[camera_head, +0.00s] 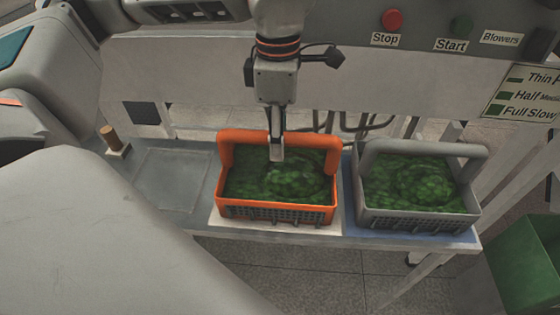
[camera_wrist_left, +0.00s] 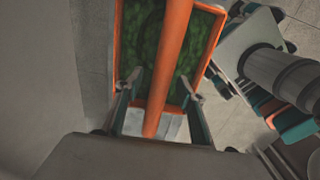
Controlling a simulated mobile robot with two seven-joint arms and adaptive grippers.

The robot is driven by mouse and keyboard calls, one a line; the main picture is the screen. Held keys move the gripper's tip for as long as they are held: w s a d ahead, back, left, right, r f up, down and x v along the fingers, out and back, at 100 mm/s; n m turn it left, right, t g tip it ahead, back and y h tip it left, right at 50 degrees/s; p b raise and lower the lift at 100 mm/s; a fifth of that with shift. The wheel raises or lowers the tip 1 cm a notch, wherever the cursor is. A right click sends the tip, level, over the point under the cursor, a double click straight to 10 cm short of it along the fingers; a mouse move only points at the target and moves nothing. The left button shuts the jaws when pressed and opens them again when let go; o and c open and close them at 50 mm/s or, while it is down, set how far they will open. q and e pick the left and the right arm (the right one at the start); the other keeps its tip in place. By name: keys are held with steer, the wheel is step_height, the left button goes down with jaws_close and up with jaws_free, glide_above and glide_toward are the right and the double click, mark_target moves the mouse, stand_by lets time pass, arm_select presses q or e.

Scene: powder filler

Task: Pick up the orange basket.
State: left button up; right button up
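The orange basket (camera_head: 276,212) stands on the shelf in the head view, filled with green leafy material. Its raised handle (camera_head: 235,138) runs along the far side. My left gripper (camera_head: 277,152) points straight down at the handle, one finger in front of it. In the left wrist view the orange handle bar (camera_wrist_left: 168,75) runs between the two spread fingers of the left gripper (camera_wrist_left: 160,84), with gaps on both sides. The fingers look open and not closed on the bar. The basket rim (camera_wrist_left: 118,45) and green contents show beyond. My right gripper is not in view.
A grey basket (camera_head: 420,215) with similar green contents stands close on the right. The shelf (camera_head: 170,185) is bare to the left, with a small brown peg (camera_head: 109,138). A panel with Stop (camera_head: 393,19) and Start (camera_head: 461,26) buttons is behind. A green bin (camera_head: 530,265) is at right.

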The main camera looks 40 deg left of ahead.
arm_select(q)
jaws_close()
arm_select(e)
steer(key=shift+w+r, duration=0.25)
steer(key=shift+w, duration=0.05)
